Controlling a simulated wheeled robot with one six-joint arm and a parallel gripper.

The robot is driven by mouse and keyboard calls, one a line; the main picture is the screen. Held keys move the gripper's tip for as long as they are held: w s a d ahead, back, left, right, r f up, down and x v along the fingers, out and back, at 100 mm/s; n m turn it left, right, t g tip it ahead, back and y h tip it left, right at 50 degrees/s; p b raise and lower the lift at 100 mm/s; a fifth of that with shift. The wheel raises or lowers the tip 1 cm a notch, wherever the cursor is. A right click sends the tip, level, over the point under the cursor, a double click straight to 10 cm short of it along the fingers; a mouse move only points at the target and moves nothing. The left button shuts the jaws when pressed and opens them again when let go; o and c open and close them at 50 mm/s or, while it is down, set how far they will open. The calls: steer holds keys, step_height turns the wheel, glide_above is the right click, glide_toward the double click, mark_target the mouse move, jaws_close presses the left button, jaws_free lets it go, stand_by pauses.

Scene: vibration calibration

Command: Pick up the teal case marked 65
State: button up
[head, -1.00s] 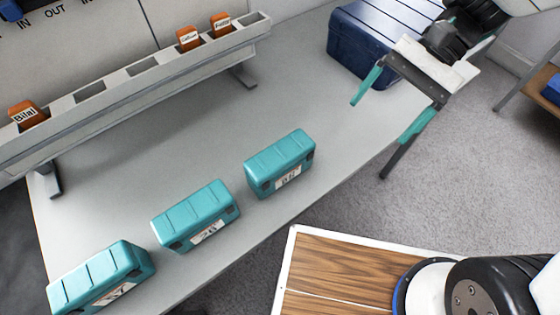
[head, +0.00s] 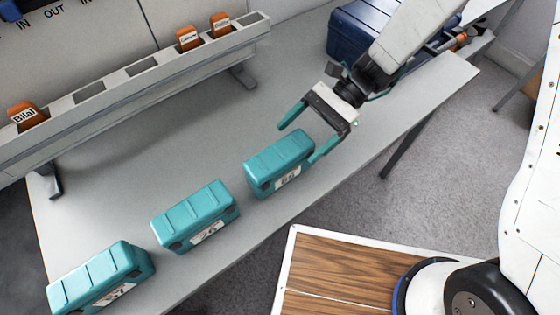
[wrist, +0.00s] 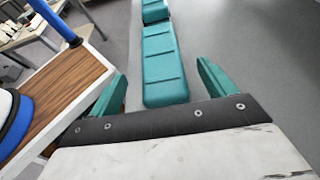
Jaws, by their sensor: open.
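Three teal cases stand in a row on the grey table: a right one (head: 280,160), a middle one (head: 195,215) and a left one (head: 100,278). In the wrist view, that case (wrist: 164,70) lies ahead between the two teal fingers, with gaps on both sides.
A grey rack (head: 140,80) with several slots, some holding orange labelled items (head: 187,40), runs along the table's back. A dark blue box (head: 350,38) stands behind my arm. The table (head: 150,165) is clear between rack and cases. A wooden-topped surface (head: 340,270) is in front.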

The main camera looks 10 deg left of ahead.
mark_target(290, 146)
steer(key=shift+x, duration=2)
steer(key=shift+a+r, duration=0.1)
steer(key=c, duration=1.4)
steer(key=shift+w+r, duration=0.1)
